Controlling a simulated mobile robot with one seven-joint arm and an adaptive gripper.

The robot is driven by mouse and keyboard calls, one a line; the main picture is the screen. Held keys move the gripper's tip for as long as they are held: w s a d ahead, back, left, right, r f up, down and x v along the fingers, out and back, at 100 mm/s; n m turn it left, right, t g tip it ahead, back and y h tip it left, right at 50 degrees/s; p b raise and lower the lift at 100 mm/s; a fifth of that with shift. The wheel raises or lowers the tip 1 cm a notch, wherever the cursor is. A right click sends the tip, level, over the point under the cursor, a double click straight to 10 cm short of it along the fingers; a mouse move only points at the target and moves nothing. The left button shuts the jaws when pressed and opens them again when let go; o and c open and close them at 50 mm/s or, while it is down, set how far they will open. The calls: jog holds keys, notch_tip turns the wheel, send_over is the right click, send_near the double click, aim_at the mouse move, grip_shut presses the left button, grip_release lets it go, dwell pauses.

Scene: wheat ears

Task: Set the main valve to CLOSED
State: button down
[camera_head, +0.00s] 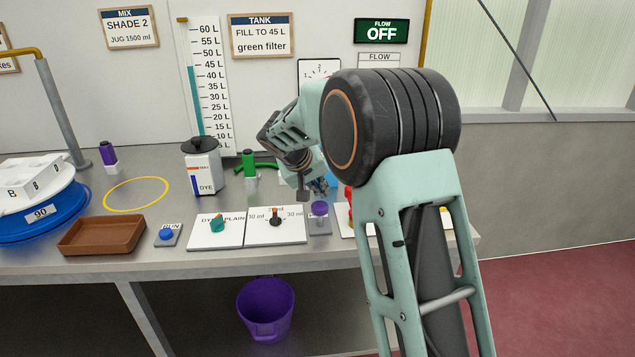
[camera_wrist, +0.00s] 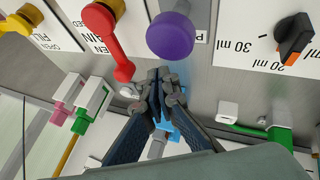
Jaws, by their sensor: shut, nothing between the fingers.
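The main valve is a red lever (camera_wrist: 112,42) on a white plate in the wrist view. Its round hub is at the top and its arm points down towards my fingers. The plate's label is partly cut off, showing the ends of words such as "EN" and "AIN". In the head view only a bit of the red lever (camera_head: 349,196) shows beside my arm. My gripper (camera_wrist: 160,88) is shut and empty, its fingertips just right of the lever tip and below the purple knob; contact is unclear. In the head view my gripper (camera_head: 303,193) hangs over the bench.
A purple knob (camera_wrist: 170,36) stands close right of the lever. A yellow lever (camera_wrist: 20,22) is to its left, and an orange-black dial (camera_wrist: 294,38) far right. Green and pink fittings (camera_wrist: 90,98) lie below.

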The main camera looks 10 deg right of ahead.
jog(key=d, duration=0.1)
jog(key=w+d+f, duration=0.1)
jog(key=d, duration=0.1)
jog(key=shift+w+d+f+p, duration=0.15)
jog(key=shift+w+f+p, duration=0.15)
jog(key=shift+w+f, duration=0.1)
jog(key=shift+w+d, duration=0.2)
jog(key=shift+d, duration=0.5)
jog(key=shift+m+b, duration=0.3)
jog(key=shift+b, duration=0.1)
